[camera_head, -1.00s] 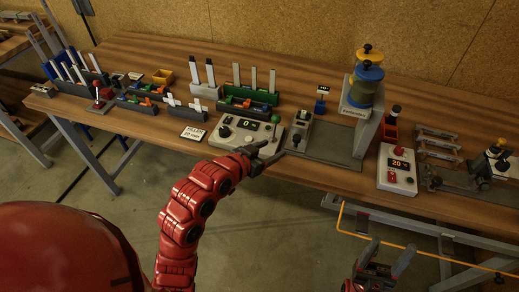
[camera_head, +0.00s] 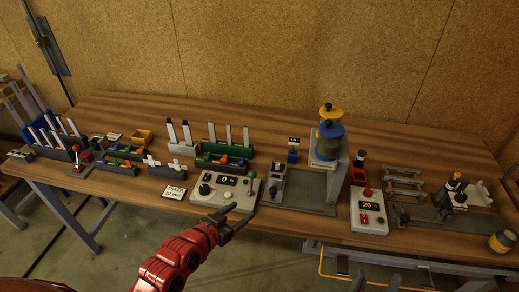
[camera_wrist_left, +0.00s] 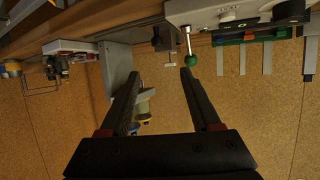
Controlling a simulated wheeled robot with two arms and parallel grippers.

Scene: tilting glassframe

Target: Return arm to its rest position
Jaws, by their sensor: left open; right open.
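My red left arm (camera_head: 178,256) comes in from the bottom of the head view. Its left gripper (camera_head: 236,224) is open and empty at the front edge of the bench, just in front of the white control box (camera_head: 222,190) with a "0" display and a green knob. In the left wrist view, the open left gripper (camera_wrist_left: 160,76) has nothing between its fingers. The green knob (camera_wrist_left: 192,60) shows beyond the right finger's tip; I cannot tell whether they touch. My right gripper (camera_head: 378,284) shows only as dark fingertips at the bottom edge, apart and below the bench.
The wooden bench (camera_head: 270,122) is crowded along its front: a dispenser with blue and yellow containers (camera_head: 328,142), a white box reading 20 (camera_head: 368,208), racks with upright strips (camera_head: 222,155). An orange-edged frame (camera_head: 385,257) hangs under the front edge.

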